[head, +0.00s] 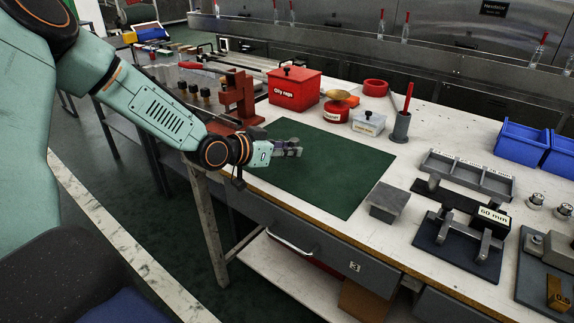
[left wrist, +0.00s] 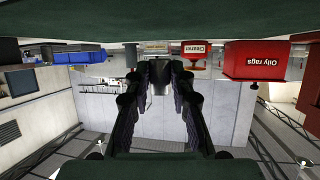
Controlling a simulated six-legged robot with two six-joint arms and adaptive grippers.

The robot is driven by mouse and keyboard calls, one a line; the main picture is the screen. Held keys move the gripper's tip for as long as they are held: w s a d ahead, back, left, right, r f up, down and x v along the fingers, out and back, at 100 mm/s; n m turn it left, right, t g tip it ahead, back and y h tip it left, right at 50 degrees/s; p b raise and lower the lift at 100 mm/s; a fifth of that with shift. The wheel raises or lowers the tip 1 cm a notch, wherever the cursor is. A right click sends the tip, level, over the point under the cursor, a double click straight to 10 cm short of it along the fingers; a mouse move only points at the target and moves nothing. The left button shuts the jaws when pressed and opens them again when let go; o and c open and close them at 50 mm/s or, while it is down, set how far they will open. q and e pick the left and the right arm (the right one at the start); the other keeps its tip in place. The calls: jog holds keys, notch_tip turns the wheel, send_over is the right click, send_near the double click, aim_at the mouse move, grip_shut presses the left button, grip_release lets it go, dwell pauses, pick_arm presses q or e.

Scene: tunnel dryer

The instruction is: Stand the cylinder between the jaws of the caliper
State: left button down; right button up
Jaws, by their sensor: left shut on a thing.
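My left gripper (head: 289,148) is low over the green mat (head: 325,170) on the bench, near its left part. In the left wrist view its two fingers (left wrist: 160,82) are closed on a dark grey cylinder (left wrist: 160,78), which shows between the fingertips. In the head view the cylinder is hard to tell from the grey fingers. The caliper, with a "60 mm" label (head: 493,215) and grey jaws (head: 487,246) standing apart, rests on a dark pad (head: 428,241) at the right. The gripper is well to the left of it. My right gripper is not in view.
A grey block (head: 389,202) stands between mat and caliper. Behind it is a grey divided tray (head: 467,174). A red "Oily rags" box (head: 294,88), a labelled white block (head: 368,122) and a grey holder with a red-handled tool (head: 401,127) stand behind the mat. The mat is otherwise clear.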

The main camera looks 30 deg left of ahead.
aim_at(287, 169)
pick_arm(q)
notch_tip(287, 169, down, 3)
jog(key=shift+s+f+b, duration=0.1)
jog(key=shift+f+b, duration=0.05)
jog(key=shift+b, duration=0.7)
jog(key=shift+f, duration=0.15)
jog(key=c, duration=1.2)
grip_release()
jog(key=shift+f, duration=0.1)
jog(key=shift+o, duration=0.2)
